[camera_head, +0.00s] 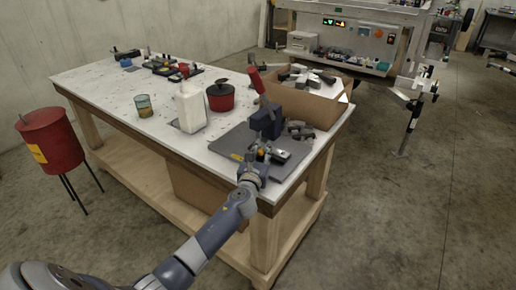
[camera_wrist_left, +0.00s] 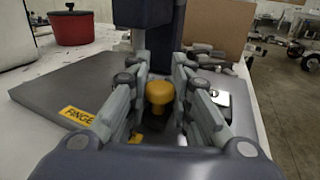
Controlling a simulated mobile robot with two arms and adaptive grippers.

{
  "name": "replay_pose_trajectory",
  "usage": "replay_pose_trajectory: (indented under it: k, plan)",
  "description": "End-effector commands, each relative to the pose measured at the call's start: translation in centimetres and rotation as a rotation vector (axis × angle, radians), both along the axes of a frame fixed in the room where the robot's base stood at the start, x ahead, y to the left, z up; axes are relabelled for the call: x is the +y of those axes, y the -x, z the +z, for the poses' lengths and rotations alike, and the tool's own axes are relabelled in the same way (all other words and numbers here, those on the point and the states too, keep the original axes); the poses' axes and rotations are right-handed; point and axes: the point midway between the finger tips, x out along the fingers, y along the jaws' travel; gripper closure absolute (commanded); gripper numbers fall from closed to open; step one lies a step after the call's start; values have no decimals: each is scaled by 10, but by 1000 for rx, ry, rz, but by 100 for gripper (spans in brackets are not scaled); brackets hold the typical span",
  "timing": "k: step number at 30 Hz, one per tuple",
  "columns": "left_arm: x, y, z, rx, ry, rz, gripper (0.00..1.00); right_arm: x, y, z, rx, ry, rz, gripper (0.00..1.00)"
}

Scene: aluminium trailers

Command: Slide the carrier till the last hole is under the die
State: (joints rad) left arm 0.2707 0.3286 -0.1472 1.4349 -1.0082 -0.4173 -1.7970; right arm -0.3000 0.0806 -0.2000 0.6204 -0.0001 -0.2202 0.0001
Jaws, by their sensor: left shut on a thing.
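A dark blue press (camera_head: 265,121) with a red-gripped lever (camera_head: 256,80) stands on a grey base plate (camera_head: 232,142) at the table's near right corner. Its body also shows at the top of the left wrist view (camera_wrist_left: 146,12). My left gripper (camera_head: 261,155) is low in front of the press. In the left wrist view its fingers (camera_wrist_left: 158,92) are shut around a yellow knob (camera_wrist_left: 158,98), which appears to belong to the carrier. The carrier itself, its holes and the die are mostly hidden by the fingers and the press. My right gripper is not in view.
A yellow label (camera_wrist_left: 76,115) marks the plate. A cardboard box (camera_head: 318,110) of metal parts stands behind the press, with loose grey pieces (camera_head: 299,131) beside it. A red pot (camera_head: 221,97), white jug (camera_head: 190,108) and glass (camera_head: 144,106) stand left. A dark block (camera_head: 279,156) lies right of the gripper.

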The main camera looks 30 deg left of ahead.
Motion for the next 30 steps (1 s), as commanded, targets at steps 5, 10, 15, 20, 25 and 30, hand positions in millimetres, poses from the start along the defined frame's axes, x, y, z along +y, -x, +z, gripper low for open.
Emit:
replay_pose_trajectory:
  k: [5, 10, 15, 20, 25, 30]
  plan:
    - [1, 2, -5, 9, 0, 4, 62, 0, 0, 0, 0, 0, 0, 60]
    - [1, 1, -3, 5, 0, 2, 60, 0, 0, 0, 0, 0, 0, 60]
    - [1, 1, -2, 4, 0, 2, 60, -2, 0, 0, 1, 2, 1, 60]
    - [-2, 10, -3, 3, -1, 1, 60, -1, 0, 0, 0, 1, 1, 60]
    - [-10, 36, -4, 5, 0, 0, 60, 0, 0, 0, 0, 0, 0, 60]
    - [-21, 70, -3, 6, 0, 0, 60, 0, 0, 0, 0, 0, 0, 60]
